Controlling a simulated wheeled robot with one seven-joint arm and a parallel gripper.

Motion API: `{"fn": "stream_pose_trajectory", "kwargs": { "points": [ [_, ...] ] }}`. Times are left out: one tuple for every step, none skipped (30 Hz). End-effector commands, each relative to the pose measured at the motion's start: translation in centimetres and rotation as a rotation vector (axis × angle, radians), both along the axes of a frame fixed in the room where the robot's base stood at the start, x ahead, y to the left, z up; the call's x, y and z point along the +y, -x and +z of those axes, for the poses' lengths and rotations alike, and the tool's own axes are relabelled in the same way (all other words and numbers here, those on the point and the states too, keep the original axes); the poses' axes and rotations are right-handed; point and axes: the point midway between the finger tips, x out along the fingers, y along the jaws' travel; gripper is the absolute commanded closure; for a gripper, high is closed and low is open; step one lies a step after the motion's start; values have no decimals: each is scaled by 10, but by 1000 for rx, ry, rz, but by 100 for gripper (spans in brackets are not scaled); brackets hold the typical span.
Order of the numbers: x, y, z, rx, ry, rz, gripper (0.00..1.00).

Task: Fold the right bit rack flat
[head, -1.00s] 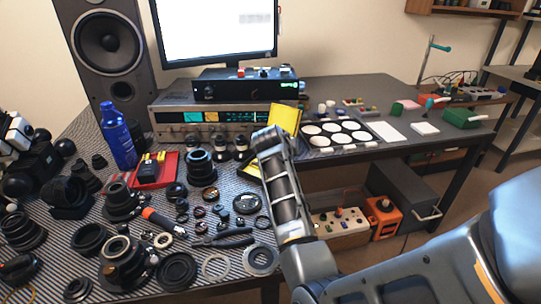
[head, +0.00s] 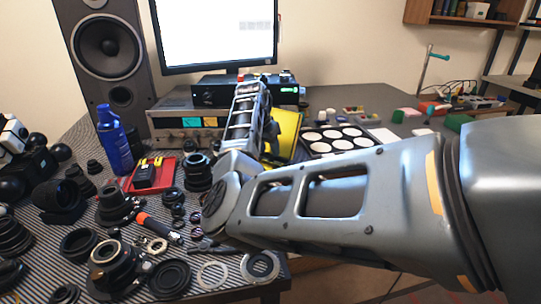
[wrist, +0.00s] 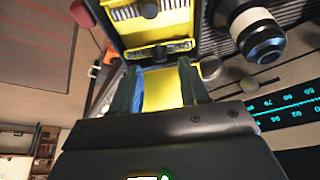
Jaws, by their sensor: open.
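The right bit rack is yellow and dark; in the head view its yellow panel (head: 286,135) stands raised beside my arm, partly covered by it. In the wrist view the rack (wrist: 152,28) is at the top, with rows of bits in a dark frame with yellow inside. A plain yellow part (wrist: 162,88) of it shows between my fingers. My gripper (wrist: 162,80) is open, one finger on each side of that yellow part; I cannot tell whether they touch it. In the head view my arm hides the fingertips.
The receiver (head: 180,122) stands behind, and its lit dial (wrist: 285,105) is close on the right in the wrist view. A tray of white discs (head: 340,138) lies right of the rack. Lens parts and a blue bottle (head: 114,140) crowd the left.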

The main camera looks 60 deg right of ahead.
Motion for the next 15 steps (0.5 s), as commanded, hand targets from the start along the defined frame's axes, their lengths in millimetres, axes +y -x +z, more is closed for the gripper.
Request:
{"fn": "stream_pose_trajectory", "kwargs": {
  "points": [
    [-3,1,-8,1,-1,0,55],
    [-5,1,-12,1,-2,0,55],
    [-7,1,-17,1,0,-1,55],
    [-8,1,-20,0,0,-1,55],
    [-9,1,-23,1,0,-1,55],
    [-11,1,-26,1,0,-1,55],
    [-12,1,-28,0,1,-1,55],
    [-12,1,-30,0,1,-1,55],
    [-13,1,-31,0,1,0,55],
    [-13,1,-32,0,1,0,55],
    [-13,1,-33,0,1,0,55],
    [-14,1,-33,0,1,0,55],
    [-14,1,-34,-1,1,0,55],
    [-14,1,-34,-1,1,0,55],
    [-14,1,-33,-1,1,0,55]
  ]
}}
